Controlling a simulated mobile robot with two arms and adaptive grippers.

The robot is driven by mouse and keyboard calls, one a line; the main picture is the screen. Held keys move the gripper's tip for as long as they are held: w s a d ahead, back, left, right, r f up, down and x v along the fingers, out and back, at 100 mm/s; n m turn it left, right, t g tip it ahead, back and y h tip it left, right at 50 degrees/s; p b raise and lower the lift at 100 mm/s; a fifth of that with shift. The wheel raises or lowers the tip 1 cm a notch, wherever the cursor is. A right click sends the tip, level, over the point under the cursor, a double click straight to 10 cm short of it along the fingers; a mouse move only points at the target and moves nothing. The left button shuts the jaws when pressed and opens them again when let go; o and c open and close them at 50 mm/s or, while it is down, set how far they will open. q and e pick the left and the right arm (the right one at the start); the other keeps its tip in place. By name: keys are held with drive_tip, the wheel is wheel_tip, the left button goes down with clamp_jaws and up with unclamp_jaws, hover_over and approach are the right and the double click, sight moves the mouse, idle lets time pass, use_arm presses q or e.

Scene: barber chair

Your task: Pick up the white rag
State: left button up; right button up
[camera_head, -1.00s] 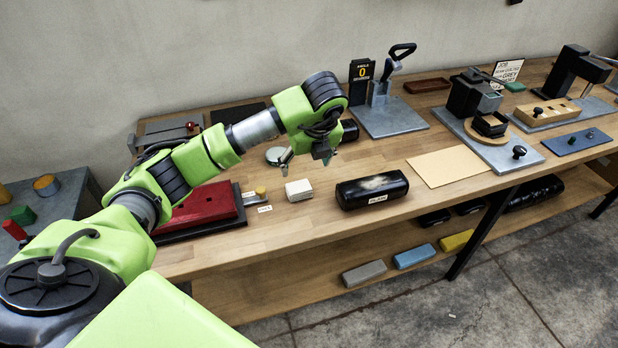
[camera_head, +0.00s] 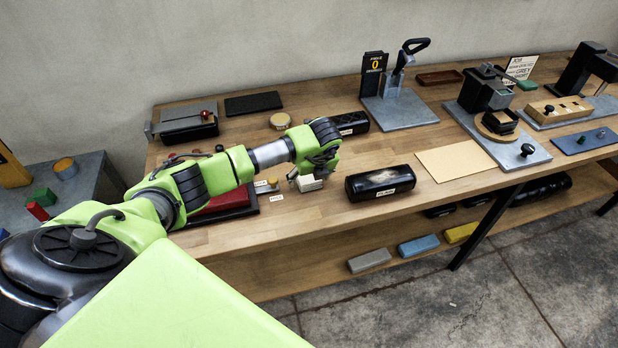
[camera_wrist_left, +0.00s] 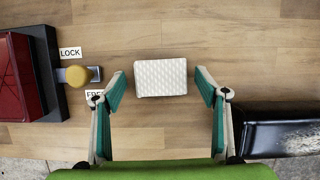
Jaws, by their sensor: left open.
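The white rag (camera_wrist_left: 160,78) is a small folded, quilted block lying on the wooden bench. In the left wrist view it sits between and slightly beyond the fingertips of my left gripper (camera_wrist_left: 159,80), which is open with a finger to each side. In the head view the rag (camera_head: 308,184) shows just below my left gripper (camera_head: 311,174), partly covered by it. My right gripper is not in view.
A black roll-shaped case (camera_head: 380,183) lies close to the right of the rag. A red block on a dark base (camera_wrist_left: 22,75) with a yellow knob (camera_wrist_left: 77,76) and LOCK label is to the left. Tan paper (camera_head: 456,160) lies farther right. The bench's front edge is near.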

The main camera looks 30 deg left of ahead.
sight(309, 180)
use_arm(q)
drive_tip(key=shift+f, duration=0.15)
drive_tip(key=shift+c, duration=0.4)
drive_tip(key=c, duration=1)
drive_tip(key=shift+c, duration=0.2)
drive_tip(key=shift+r+b, duration=0.45)
drive_tip(key=r, duration=0.1)
drive_tip(key=r+b, duration=0.1)
drive_tip(key=shift+s+r, duration=0.2)
drive_tip(key=shift+r, duration=0.15)
drive_tip(key=s+d+r+b, duration=0.3)
drive_tip(key=s+r+b, duration=0.2)
drive_tip(key=s+r, duration=0.4)
drive_tip(key=s, duration=0.4)
drive_tip(key=shift+s+r, duration=0.15)
drive_tip(key=shift+r, duration=0.1)
